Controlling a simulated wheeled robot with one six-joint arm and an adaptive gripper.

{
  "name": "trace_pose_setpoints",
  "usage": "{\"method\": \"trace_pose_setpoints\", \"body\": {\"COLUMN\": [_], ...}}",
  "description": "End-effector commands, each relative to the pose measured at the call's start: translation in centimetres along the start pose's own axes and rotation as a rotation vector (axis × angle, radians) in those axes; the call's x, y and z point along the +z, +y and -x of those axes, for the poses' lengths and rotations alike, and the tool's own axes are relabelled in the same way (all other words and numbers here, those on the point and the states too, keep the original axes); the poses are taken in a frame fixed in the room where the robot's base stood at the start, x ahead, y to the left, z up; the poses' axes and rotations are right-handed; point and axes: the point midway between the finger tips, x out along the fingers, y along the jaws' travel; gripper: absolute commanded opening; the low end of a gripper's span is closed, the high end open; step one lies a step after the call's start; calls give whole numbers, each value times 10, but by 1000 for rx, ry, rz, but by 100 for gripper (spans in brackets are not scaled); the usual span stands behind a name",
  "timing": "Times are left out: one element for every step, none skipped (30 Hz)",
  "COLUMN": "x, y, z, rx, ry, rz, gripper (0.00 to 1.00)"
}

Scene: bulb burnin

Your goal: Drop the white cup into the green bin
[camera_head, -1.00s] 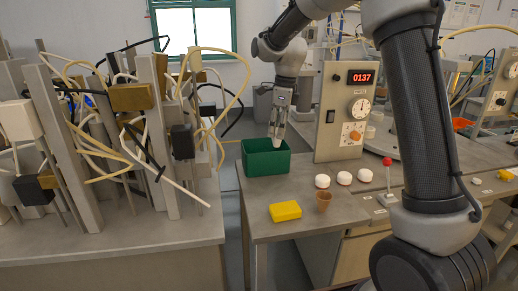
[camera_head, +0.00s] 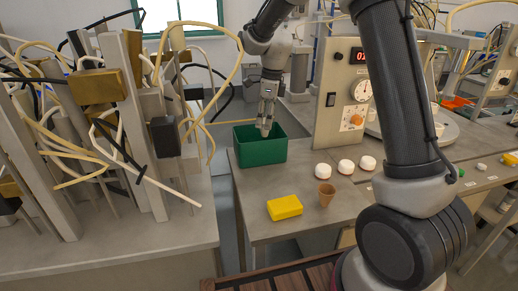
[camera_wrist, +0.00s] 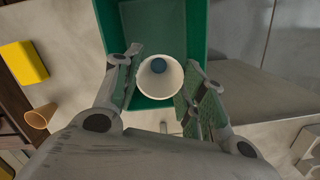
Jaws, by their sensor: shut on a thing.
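The white cup (camera_wrist: 149,87) sits between the fingers of my gripper (camera_wrist: 162,62) in the wrist view, its round mouth facing the camera. The green bin (camera_wrist: 196,22) lies beneath and beyond the cup in that view. In the head view, my gripper (camera_head: 265,125) points down at the open top of the green bin (camera_head: 261,152), which stands at the bench's far left corner. The cup is hard to make out there. My gripper is shut on the cup.
A yellow block (camera_head: 285,208) and a small brown cup (camera_head: 326,195) stand in front of the bin. Several white-topped round things (camera_head: 345,166) stand right of it. An instrument panel (camera_head: 343,100) rises close to the bin's right. Cabled posts (camera_head: 120,110) crowd the left bench.

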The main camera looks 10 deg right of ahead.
Motion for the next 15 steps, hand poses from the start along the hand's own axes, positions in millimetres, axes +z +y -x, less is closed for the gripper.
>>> {"method": "trace_pose_setpoints", "body": {"x": [0,0,0,0,0,0,0,0,0,0,0,0,0,0,0], "y": [0,0,0,0,0,0,0,0,0,0,0,0,0,0,0], "z": [-2,-3,-4,-4,-5,-5,-4,-4,-4,-4,-4,-4,-4,-4,-4], "rx": [1,0,0,0,-1,-1,-1,-1,0,-1,0,0,0,0,0], "ry": [0,0,0,0,0,-1,-1,-1,-1,0,0,0,0,0,0], "rz": [0,0,0,0,0,0,0,0,0,0,0,0,0,0,0], "gripper": [29,29,29,29,29,29,29,29,29,29,44,52,57,63,66]}}
